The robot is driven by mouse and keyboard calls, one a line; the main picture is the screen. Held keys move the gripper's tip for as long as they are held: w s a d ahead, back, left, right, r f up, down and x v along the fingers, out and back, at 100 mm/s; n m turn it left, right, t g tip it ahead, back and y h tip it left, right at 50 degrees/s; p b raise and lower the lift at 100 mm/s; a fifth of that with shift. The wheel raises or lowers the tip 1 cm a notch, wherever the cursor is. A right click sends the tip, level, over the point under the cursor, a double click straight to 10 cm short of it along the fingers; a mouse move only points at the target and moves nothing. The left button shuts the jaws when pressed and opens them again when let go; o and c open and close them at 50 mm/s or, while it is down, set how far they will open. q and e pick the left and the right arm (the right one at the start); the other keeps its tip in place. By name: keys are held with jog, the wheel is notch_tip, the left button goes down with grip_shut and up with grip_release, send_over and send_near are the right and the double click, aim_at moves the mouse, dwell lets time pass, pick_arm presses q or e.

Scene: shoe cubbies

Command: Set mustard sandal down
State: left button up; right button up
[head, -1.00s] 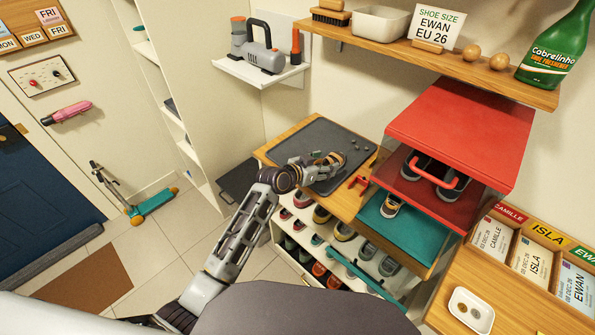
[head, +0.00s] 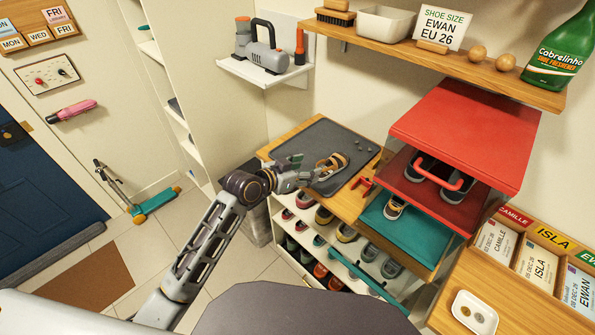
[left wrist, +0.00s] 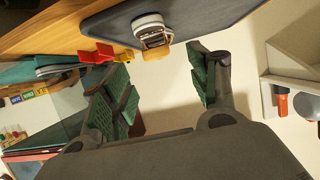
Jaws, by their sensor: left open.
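The mustard sandal (head: 332,165) lies on the dark grey mat (head: 314,134) on top of the wooden shoe cabinet. In the left wrist view the sandal (left wrist: 152,38) shows at the mat's edge, beyond the fingertips. My left gripper (head: 302,174) is beside the sandal, to its left in the head view, apart from it. Its green-padded fingers (left wrist: 160,88) are spread with nothing between them. My right gripper is not in view.
A red clip-like object (head: 361,183) lies on the wood right of the mat. Small grey pebbles (head: 366,145) lie on the mat's far right. The red cubby box (head: 455,135) and teal drawer (head: 420,228) stand to the right. Shoes fill the shelves below.

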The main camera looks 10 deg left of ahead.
pick_arm(q)
jog(key=shift+v, duration=1.6)
